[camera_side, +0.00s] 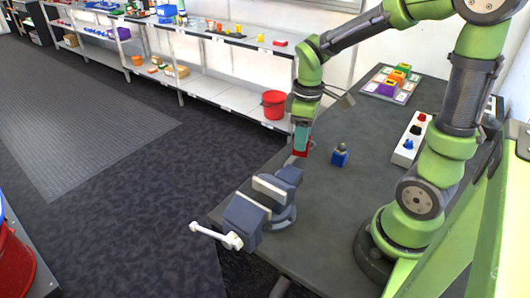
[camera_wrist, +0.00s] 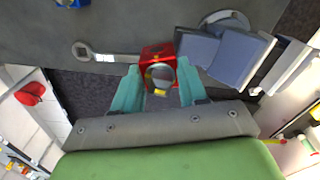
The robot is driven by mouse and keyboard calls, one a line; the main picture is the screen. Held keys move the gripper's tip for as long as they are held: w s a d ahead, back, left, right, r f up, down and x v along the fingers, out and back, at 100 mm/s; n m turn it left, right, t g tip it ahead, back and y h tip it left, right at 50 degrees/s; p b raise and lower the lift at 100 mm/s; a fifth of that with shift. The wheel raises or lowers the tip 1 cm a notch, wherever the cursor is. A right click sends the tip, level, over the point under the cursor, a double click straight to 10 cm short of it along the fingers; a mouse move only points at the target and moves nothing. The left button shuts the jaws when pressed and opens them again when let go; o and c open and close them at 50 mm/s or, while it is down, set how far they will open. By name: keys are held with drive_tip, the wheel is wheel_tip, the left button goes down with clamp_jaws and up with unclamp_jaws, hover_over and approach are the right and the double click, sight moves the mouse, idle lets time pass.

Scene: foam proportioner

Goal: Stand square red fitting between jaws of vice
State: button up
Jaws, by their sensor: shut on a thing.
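The square red fitting (camera_side: 301,148) is held upright between the teal fingertips of my gripper (camera_side: 301,133). In the wrist view the fitting (camera_wrist: 158,50) shows a red square body and a round grey opening with a yellow part. My gripper (camera_wrist: 158,85) is shut on it from both sides. The grey-blue vice (camera_side: 262,196) stands at the table's near left edge. The fitting is behind and above it in the side view. In the wrist view the vice (camera_wrist: 240,58) is just right of the fitting, which appears outside the jaws.
A blue fitting (camera_side: 339,156) stands on the table right of my gripper. A metal wrench (camera_wrist: 98,55) lies left of the fitting in the wrist view. The vice's pale handle (camera_side: 216,235) sticks out in front.

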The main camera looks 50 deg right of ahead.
drive_tip(key=a+r+n, duration=0.1)
drive_tip(key=a+n, duration=0.1)
drive_tip(key=a, duration=0.2)
drive_tip(key=w+a+r+n, duration=0.1)
drive_tip(key=a+n, duration=0.2)
drive_tip(key=a+r+n, duration=0.1)
drive_tip(key=a+n, duration=0.1)
drive_tip(key=a, duration=0.2)
drive_tip(key=shift+w+a+r, duration=0.25)
drive_tip(key=shift+a, duration=0.05)
drive_tip(key=shift+s+a+r+n, duration=0.9)
drive_tip(key=shift+a+r+n, duration=0.35)
drive_tip(key=shift+a+n, duration=1.95)
drive_tip(key=shift+n, duration=0.5)
drive_tip(key=shift+d+f, duration=0.15)
drive_tip(key=shift+f, duration=1.25)
drive_tip(key=shift+d+f, duration=0.2)
drive_tip(key=shift+f, duration=1.25)
drive_tip(key=shift+d+f, duration=0.15)
drive_tip(key=shift+f, duration=1.25)
drive_tip(key=o, duration=1.3)
